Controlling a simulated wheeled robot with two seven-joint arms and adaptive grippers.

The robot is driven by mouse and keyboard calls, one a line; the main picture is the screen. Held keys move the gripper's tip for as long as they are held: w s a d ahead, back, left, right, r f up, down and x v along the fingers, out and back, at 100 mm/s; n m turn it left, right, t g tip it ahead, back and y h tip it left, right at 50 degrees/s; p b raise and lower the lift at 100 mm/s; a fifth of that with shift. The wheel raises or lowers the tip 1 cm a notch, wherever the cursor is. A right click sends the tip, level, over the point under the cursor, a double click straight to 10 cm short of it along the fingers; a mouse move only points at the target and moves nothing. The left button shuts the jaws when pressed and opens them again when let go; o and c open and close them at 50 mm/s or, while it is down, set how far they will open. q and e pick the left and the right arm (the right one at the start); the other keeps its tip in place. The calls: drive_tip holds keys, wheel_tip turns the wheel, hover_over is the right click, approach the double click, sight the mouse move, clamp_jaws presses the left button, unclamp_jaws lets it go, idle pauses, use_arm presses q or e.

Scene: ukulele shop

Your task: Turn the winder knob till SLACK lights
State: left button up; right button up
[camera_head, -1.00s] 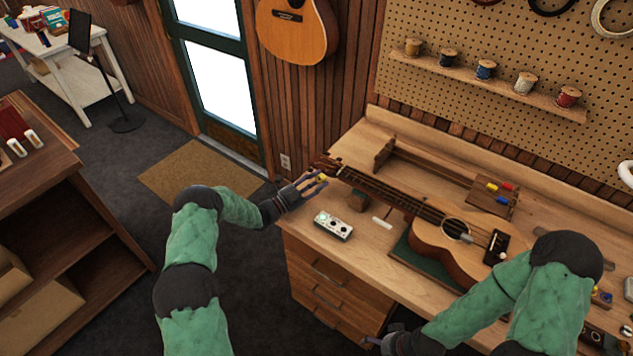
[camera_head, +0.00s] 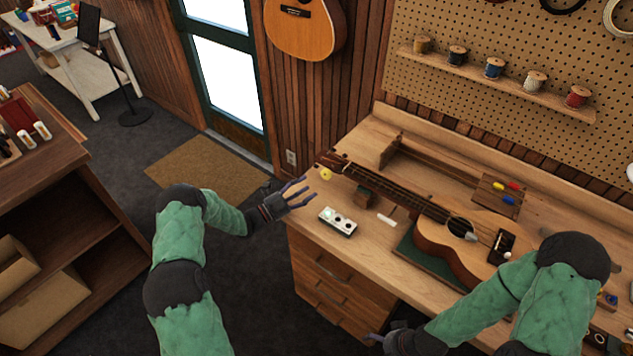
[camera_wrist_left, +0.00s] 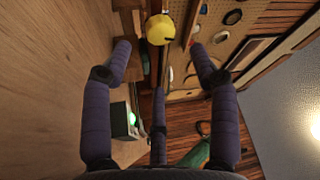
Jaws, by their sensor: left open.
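The yellow winder knob (camera_head: 326,174) sits by the ukulele's headstock at the bench's left end. It also shows in the left wrist view (camera_wrist_left: 160,29), just beyond my fingertips. My left gripper (camera_head: 303,191) is open and empty, its spread fingers pointing at the knob but apart from it. A small pale indicator box (camera_head: 338,222) lies on the bench; its left lamp glows green and the others look dark. I cannot read its labels. The ukulele (camera_head: 460,240) lies face up. My right gripper (camera_head: 377,339) is low by the bench front, partly hidden.
A small white block (camera_head: 387,220) lies between the box and the ukulele. A wooden rack (camera_head: 390,150) stands behind the neck. The green mat (camera_head: 418,262) is under the ukulele's body. Open floor (camera_head: 250,290) lies left of the bench (camera_head: 310,235).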

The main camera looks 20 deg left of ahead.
use_arm(q)
drive_tip(key=shift+v, duration=2.2)
